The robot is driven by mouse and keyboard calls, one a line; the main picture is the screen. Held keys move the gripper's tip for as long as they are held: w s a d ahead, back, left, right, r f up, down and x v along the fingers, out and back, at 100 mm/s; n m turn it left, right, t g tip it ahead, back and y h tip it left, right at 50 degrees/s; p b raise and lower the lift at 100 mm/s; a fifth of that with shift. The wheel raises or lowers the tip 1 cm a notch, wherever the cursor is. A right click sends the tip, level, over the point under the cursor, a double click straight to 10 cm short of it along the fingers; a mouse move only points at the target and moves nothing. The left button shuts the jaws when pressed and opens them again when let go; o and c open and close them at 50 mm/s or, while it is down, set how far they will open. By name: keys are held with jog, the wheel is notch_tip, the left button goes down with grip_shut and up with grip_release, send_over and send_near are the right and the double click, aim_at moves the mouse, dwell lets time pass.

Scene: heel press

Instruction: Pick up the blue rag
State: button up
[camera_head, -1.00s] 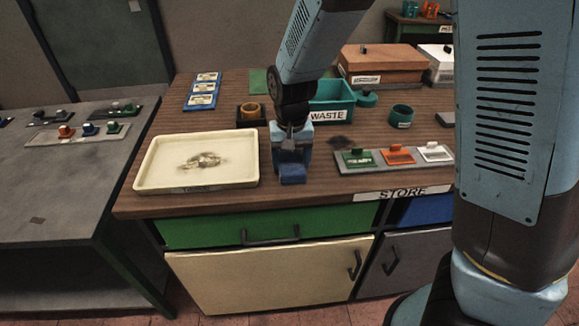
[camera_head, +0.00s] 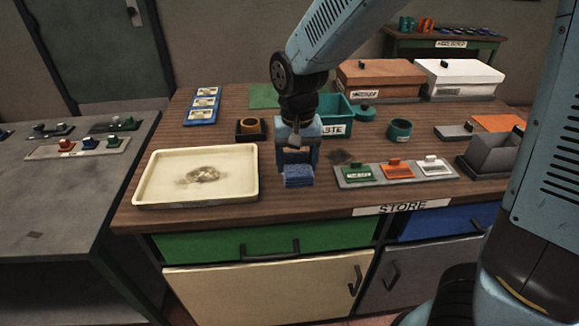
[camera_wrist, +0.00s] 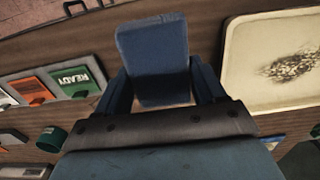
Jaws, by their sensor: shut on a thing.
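The blue rag (camera_head: 298,176) is a small, folded-looking blue block above the wooden worktop, near its front edge. It is just right of the cream tray (camera_head: 150,196). My gripper (camera_head: 297,164) points down and is shut on the rag. In the wrist view the rag (camera_wrist: 154,58) sits between the two blue fingers (camera_wrist: 158,85). I cannot tell for sure whether its underside is clear of the worktop.
The cream tray holds a dark stain. A rack with green, orange and white tabs (camera_head: 343,183) lies to the right. A teal waste bin (camera_head: 338,112) and a dark box with an orange ring (camera_head: 238,135) stand behind. A grey open box (camera_head: 492,157) is farther right.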

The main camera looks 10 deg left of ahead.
aim_at(301, 167)
jog(key=s+r, duration=0.1)
jog(key=s+d+r, duration=0.1)
jog(key=shift+d+r, duration=0.15)
jog(key=shift+r, duration=0.2)
jog(key=s+d+r, duration=0.3)
jog(key=s+d, duration=0.2)
jog(key=s, duration=0.2)
jog(key=shift+r, duration=0.35)
jog(key=o, duration=0.4)
jog(key=c, duration=0.3)
jog(key=shift+s, duration=0.1)
